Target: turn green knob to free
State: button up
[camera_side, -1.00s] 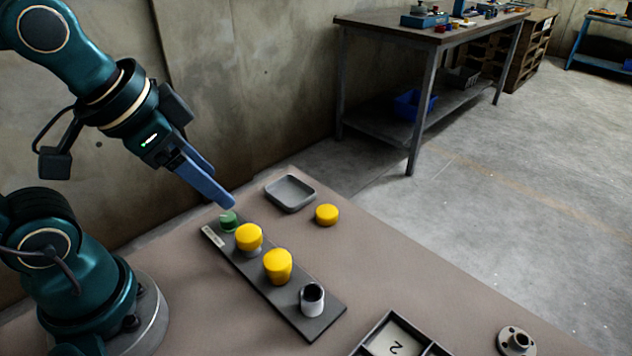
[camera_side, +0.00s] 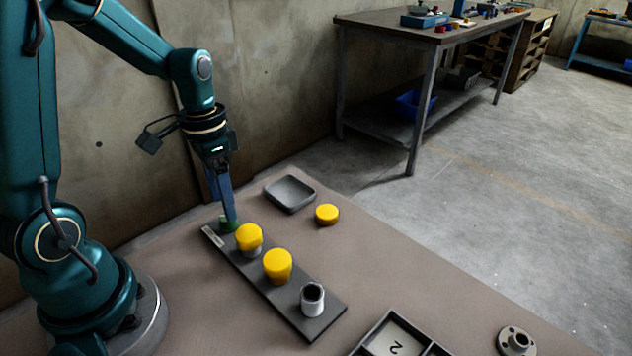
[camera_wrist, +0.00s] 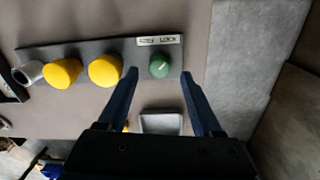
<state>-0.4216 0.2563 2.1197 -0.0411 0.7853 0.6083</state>
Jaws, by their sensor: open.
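The green knob (camera_wrist: 159,65) sits at one end of a dark base plate (camera_side: 309,329), beside a small pale label (camera_wrist: 159,40). A light pointer line shows on its top in the wrist view; the label's words are too small to read surely. My gripper (camera_wrist: 157,73) is open, with one blue finger on each side of the knob and gaps between them. In the side view my gripper (camera_side: 230,218) points down at the green knob (camera_side: 227,225), which the fingers partly hide. I cannot tell whether the fingertips reach down beside it.
On the plate stand two yellow-capped posts (camera_side: 249,238) (camera_side: 278,267) and an uncapped white cylinder (camera_side: 312,300). A loose yellow cap (camera_side: 327,214) and a grey tray (camera_side: 290,193) lie behind. A divided box (camera_side: 400,335) and a flanged part (camera_side: 515,341) are at the front right.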

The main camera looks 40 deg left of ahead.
jog(key=shift+d+f, duration=0.1)
jog(key=shift+f, duration=1.55)
grip_shut()
